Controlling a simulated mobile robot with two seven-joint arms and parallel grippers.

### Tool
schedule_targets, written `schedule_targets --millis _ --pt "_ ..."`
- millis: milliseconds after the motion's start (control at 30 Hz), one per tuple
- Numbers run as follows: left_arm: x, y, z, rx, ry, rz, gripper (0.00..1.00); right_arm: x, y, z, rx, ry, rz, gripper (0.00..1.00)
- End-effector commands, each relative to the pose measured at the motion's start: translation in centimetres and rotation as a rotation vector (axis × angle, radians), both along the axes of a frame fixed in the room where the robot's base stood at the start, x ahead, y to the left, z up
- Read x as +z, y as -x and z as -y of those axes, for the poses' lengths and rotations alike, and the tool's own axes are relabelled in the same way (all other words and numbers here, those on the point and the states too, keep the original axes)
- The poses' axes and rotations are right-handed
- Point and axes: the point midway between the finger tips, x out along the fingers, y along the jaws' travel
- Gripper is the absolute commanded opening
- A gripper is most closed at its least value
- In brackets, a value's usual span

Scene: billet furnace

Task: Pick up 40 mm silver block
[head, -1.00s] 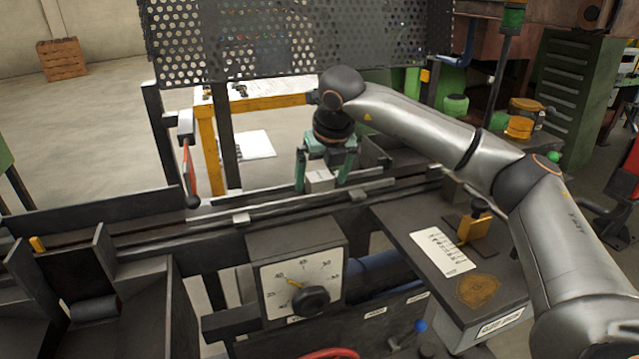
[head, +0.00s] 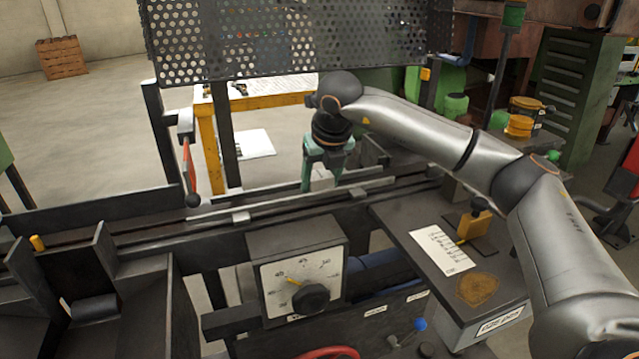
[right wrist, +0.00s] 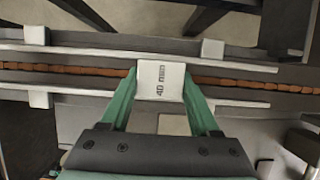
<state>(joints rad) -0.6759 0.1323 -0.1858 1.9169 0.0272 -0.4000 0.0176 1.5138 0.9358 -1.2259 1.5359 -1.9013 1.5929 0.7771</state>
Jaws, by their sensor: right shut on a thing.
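The silver block (right wrist: 160,84) shows in the right wrist view with "40 mm" printed on its top face. It sits between the two green fingers of my right gripper (right wrist: 161,98), which are shut on it. In the head view the block (head: 321,180) is a small pale shape below my right gripper (head: 322,172), at the dark rail track. Whether the block still touches the track is hard to tell. My left gripper is not in view.
The rail track (head: 265,212) runs across the middle. In front stands a dial box (head: 300,278) with a black knob. A dark side table (head: 425,228) on the right holds a paper sheet and an orange clamp. A perforated guard panel (head: 290,40) hangs behind.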

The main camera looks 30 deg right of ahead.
Motion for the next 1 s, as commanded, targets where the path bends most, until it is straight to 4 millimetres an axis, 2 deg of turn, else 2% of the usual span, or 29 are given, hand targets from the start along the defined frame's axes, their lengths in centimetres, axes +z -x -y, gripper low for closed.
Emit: schedule_targets --millis 33,200,667,867,1000 --pt "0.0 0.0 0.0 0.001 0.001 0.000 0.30 0.0 0.0 0.0 0.000 0.000 0.001 0.19" --pt "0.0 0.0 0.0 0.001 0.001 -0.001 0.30 0.0 0.0 0.0 0.000 0.000 0.001 0.00" --pt "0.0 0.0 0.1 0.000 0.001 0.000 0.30 0.8 -0.1 0.0 0.000 0.000 0.004 0.00" --pt "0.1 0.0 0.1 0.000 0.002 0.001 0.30 3.5 -0.1 0.0 -0.001 -0.002 0.007 0.00" --pt "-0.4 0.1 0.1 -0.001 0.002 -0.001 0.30 6.1 1.9 -1.4 0.004 0.000 0.009 0.00"
